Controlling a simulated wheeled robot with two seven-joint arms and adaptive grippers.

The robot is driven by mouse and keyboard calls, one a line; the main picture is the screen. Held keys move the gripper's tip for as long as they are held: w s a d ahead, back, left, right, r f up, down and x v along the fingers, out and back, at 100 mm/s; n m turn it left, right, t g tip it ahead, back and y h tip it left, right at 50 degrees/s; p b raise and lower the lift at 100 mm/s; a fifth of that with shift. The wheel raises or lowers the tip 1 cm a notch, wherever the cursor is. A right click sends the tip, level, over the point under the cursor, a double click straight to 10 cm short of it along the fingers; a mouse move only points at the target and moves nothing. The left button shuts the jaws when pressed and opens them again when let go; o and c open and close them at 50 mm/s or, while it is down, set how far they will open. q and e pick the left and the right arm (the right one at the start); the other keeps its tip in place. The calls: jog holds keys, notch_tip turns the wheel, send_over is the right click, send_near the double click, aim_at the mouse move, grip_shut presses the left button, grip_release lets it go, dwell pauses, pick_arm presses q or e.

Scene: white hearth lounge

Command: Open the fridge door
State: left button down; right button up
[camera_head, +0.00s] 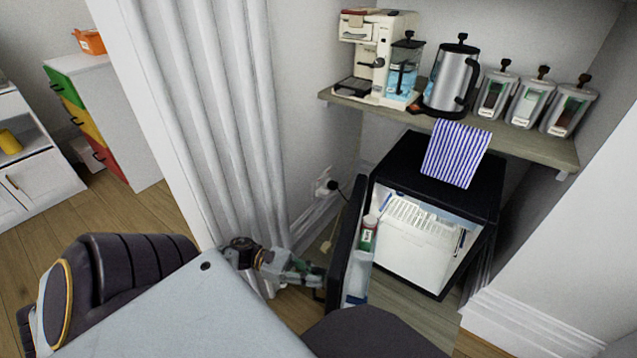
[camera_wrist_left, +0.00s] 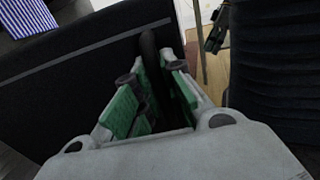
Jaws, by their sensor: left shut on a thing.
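The small black fridge (camera_head: 408,160) stands below the wooden shelf, with its white inside showing. Its door (camera_head: 347,235) stands wide open, swung out to the left side and seen nearly edge-on, with a green-and-white container (camera_head: 368,234) in its inner rack. My left gripper (camera_head: 318,279) is at the outer face of the door. In the left wrist view my left gripper (camera_wrist_left: 160,88) has its green-padded fingers closed around the dark door handle (camera_wrist_left: 149,48), in front of the black door panel (camera_wrist_left: 85,85).
The shelf (camera_head: 545,149) above holds a coffee machine (camera_head: 375,50), a kettle (camera_head: 452,80) and several canisters (camera_head: 530,100). A striped cloth (camera_head: 456,153) lies over the fridge top. A white curtain (camera_head: 225,120) and a wall socket (camera_head: 325,186) are left of the door.

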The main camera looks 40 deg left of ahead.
jog(key=shift+s+f, duration=0.1)
pick_arm(q)
jog(key=c, duration=1.6)
grip_release()
jog(key=shift+o, duration=0.6)
pick_arm(e)
jog(key=shift+a, duration=0.1)
pick_arm(q)
jog(key=shift+r, duration=0.15)
jog(key=shift+r, duration=4.85)
notch_tip(320, 180, up, 9)
jog(key=p, duration=0.9)
pick_arm(e)
jog(key=s+d+r+g+h, duration=0.1)
jog(key=d+r+g+h, duration=0.1)
jog(key=r, duration=0.4)
jog(key=shift+s+d+r+n+g, duration=0.25)
jog(key=shift+d+g, duration=0.25)
jog(key=shift+d, duration=0.5)
